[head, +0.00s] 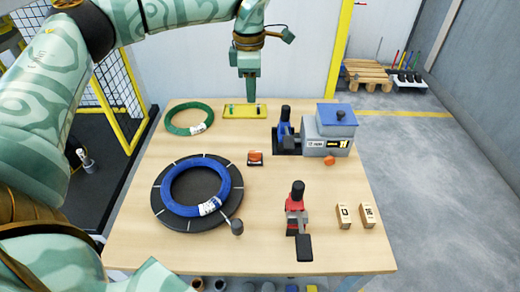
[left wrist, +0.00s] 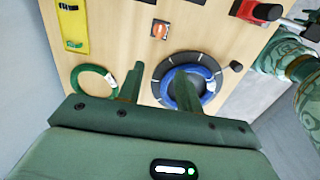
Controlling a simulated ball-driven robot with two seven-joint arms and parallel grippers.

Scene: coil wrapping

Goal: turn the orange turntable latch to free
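The orange turntable latch (head: 255,156) is a small orange knob on a dark base on the table, behind and right of the black turntable (head: 229,208). The latch also shows in the left wrist view (left wrist: 160,30). A blue coil (head: 176,205) lies on the turntable. My left gripper (head: 250,99) points down over the back of the table, apart from the latch and farther back. In the left wrist view its two fingers (left wrist: 158,88) are spread with nothing between them. My right gripper is not seen.
A green coil (head: 179,130) and a yellow tray (head: 232,112) lie at the back. A grey machine with a blue top (head: 337,113) stands right of the latch, with another orange knob (head: 329,160) beside it. A red tool (head: 296,203) and two wooden blocks (head: 343,216) stand in front.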

